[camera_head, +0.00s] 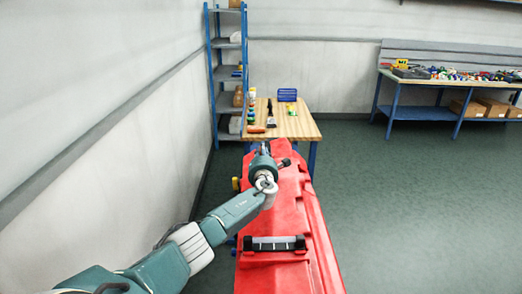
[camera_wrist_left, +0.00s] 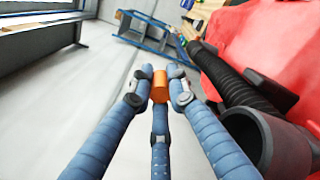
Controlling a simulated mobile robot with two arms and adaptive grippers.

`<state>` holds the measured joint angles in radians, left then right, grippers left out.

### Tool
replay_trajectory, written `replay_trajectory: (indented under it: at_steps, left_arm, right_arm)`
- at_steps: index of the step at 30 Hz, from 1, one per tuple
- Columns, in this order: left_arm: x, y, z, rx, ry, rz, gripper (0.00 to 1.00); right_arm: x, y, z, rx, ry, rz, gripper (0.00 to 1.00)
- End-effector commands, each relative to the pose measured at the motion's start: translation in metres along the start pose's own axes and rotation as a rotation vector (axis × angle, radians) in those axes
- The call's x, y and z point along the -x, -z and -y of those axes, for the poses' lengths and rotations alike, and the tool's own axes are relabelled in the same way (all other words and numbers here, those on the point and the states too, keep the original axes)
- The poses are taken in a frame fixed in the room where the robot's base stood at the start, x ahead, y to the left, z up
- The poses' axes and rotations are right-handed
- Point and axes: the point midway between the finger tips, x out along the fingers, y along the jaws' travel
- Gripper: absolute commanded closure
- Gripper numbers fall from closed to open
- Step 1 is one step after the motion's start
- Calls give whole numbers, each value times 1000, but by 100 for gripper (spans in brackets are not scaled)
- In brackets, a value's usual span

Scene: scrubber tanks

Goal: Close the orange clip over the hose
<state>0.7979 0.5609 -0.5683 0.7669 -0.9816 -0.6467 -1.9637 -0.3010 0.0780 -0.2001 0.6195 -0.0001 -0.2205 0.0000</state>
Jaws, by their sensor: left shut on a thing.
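My left gripper (camera_wrist_left: 158,92) has its blue fingers closed around the orange clip (camera_wrist_left: 160,80), which shows as a small orange block between the fingertips. The black ribbed hose (camera_wrist_left: 232,82) runs along the red tank (camera_wrist_left: 258,40) to the right of the fingers in the left wrist view. The clip appears to the left of the hose there, and I cannot tell whether they touch. In the head view my left wrist (camera_head: 263,168) is over the far left edge of the red tank (camera_head: 295,210), and it hides the fingers and clip. My right gripper is in neither view.
A wide dark pipe end (camera_wrist_left: 268,142) lies close to the right finger. A wooden table (camera_head: 290,125) with small items stands beyond the tank, beside a blue shelf rack (camera_head: 215,75). A black handle bar (camera_head: 275,244) crosses the tank top. The floor on the right is clear.

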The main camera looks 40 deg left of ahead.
Motion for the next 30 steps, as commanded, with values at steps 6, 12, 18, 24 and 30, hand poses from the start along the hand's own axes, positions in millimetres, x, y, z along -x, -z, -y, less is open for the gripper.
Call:
replay_trajectory:
  at_steps: [6, 12, 18, 24, 30]
  left_arm:
    - [-1, -4, -3, 1, -4, 4, 100]
    - [-1, -3, -2, 2, -3, 4, 64]
    - [0, -2, -1, 1, -2, 2, 64]
    - [5, 0, -1, 0, -2, 3, 64]
    - [26, -1, 0, 0, 0, 4, 64]
  right_arm:
    - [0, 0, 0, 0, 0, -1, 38]
    - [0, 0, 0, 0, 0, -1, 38]
    - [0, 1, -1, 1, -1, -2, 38]
    - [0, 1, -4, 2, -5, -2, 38]
    - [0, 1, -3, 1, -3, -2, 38]
